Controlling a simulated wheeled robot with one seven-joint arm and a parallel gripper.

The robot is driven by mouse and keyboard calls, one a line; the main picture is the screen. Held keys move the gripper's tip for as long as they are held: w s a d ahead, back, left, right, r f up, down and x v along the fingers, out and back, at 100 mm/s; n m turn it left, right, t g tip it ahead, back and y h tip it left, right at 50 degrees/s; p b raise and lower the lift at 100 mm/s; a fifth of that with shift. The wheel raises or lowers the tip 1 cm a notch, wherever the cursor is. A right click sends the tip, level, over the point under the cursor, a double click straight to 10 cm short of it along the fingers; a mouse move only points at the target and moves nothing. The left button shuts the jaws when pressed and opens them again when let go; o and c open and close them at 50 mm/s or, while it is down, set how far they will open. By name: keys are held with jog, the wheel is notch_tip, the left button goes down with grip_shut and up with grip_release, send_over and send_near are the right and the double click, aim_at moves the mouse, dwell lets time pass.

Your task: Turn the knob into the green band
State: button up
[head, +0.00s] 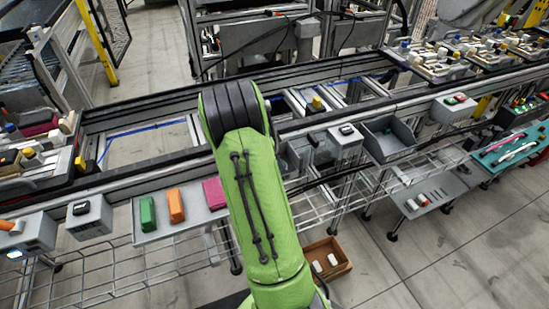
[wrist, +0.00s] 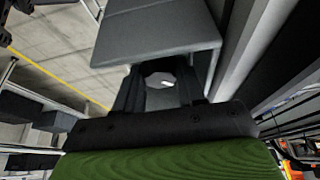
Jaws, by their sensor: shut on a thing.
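In the wrist view, my gripper (wrist: 160,90) has its two dark fingers on either side of a small grey knob (wrist: 158,79) with a white mark, and is shut on it. The knob sits by a plain grey housing (wrist: 160,35). The green band does not show in the wrist view; the fingers and housing cover much of the area around the knob. In the head view my green arm reaches over the conveyor's near rail, and my gripper is hidden or too small to make out.
Right of my arm are a grey box with a black top part (head: 345,142) and a grey open bin (head: 388,138). Left is a shelf (head: 150,235) with green, orange and magenta blocks. A brown box (head: 326,262) with white pieces lies below. Wire racks run along the rail.

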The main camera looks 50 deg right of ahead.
dwell(0.4)
jog(key=o, duration=0.8)
jog(key=p+v, duration=0.4)
jog(key=v, duration=1.1)
jog(key=shift+w+r+p, duration=0.1)
jog(key=shift+r+p, duration=0.25)
jog(key=shift+r, duration=0.05)
